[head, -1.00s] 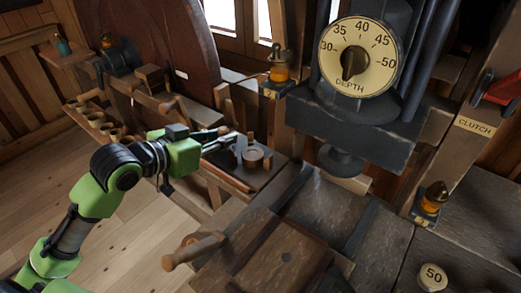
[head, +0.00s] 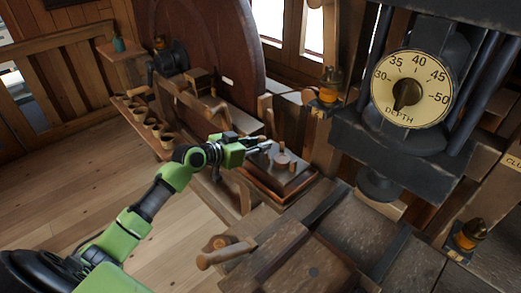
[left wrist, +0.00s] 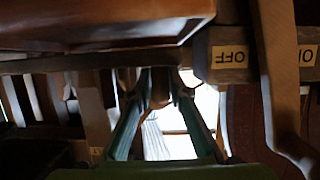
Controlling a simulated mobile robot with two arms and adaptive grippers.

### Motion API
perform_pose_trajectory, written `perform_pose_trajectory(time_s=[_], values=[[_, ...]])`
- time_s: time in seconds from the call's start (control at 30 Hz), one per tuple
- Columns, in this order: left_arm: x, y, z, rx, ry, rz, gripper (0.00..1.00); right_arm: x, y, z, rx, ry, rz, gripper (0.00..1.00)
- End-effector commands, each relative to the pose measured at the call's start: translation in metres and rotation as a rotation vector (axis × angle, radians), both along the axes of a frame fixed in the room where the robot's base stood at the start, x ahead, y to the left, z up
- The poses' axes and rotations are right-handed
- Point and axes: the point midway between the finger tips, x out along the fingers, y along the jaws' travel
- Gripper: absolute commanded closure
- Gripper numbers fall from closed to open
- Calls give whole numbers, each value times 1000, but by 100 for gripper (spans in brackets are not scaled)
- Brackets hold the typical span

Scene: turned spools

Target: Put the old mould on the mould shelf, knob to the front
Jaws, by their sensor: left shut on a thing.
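My left gripper (head: 264,146) reaches in from the left to a dark, wood-edged board (head: 262,184) beside the press. A short round brown piece (head: 283,160) stands on that board, just right of the fingertips. In the left wrist view, the green-edged fingers close in on a small brown thing (left wrist: 160,88); most of it is hidden. A flat wooden block (head: 285,258) with a turned wooden handle (head: 226,254) lies in front of the press. I cannot tell for certain which piece is the old mould or which surface is the mould shelf. My right gripper is out of view.
The press with its depth dial (head: 409,91) stands at the right. A narrow ledge with several small cups (head: 152,124) runs along the back left. A brown slab (left wrist: 90,22) hangs close over the fingers in the wrist view. Open floor (head: 95,190) lies at the left.

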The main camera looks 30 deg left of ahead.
Motion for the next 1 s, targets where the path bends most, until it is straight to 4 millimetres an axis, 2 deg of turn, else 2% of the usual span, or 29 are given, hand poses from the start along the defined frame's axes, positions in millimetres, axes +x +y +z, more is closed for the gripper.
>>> perform_pose_trajectory(time_s=[0.03, 0.2, 0.53, 0.57, 0.6, 0.63, 1.0], values=[[-1, -1, -7, -8, 6, 1, 100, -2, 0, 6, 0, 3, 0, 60], [-1, -1, -23, -4, 1, 0, 100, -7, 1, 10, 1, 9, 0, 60], [-1, -1, -28, -2, 1, 0, 100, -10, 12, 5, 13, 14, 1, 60], [-2, -1, -29, 0, 4, -1, 80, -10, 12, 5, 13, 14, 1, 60], [-2, -1, -28, -1, 5, 0, 70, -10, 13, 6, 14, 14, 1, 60], [-2, -1, -28, -1, 5, 0, 66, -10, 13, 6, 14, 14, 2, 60], [-2, -1, -26, -1, 5, 0, 66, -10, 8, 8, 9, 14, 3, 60]])
